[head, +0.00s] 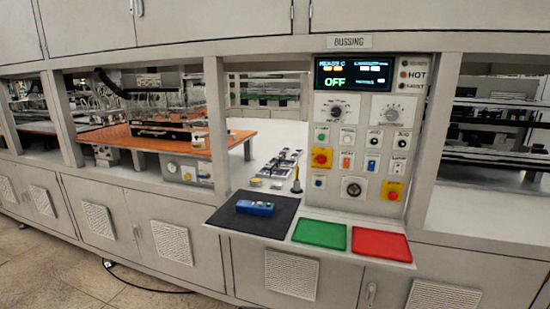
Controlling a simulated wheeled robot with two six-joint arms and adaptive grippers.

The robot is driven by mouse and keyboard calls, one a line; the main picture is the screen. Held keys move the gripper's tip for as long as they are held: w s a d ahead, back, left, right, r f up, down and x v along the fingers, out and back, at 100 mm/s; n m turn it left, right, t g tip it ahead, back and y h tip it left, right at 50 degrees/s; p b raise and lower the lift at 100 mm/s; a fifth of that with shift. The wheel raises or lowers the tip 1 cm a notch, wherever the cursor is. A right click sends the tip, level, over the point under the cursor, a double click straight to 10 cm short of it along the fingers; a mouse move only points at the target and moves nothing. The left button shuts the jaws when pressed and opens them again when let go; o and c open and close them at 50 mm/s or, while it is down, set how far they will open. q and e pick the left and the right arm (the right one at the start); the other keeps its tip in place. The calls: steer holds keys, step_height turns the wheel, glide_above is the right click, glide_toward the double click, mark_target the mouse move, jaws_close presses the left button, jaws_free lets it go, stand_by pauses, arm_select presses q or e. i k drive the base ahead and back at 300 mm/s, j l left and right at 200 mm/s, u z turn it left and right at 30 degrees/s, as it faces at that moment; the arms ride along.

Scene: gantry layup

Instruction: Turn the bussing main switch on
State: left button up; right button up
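The bussing control panel (340,185) stands upright right of centre, under a sign (349,42) reading BUSSING. Its dark display (353,76) shows a large green OFF. A red rotary switch on a yellow plate (321,158) sits at the panel's left. A second red control on yellow (392,191) sits at lower right, and a black round knob (354,188) lies between them, lower down. The small labels are too blurred to tell which is the main switch. Two larger dials (336,111) are under the display. Neither gripper is in view.
A shelf below the panel carries a black mat (228,218) with a blue device (255,208), a green pad (320,233) and a red pad (381,246). Small parts (280,165) lie behind, left of the panel. Open floor (60,270) shows at lower left, with a black cable.

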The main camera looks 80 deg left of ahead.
mark_target(321, 159)
steer(key=u, duration=2.35)
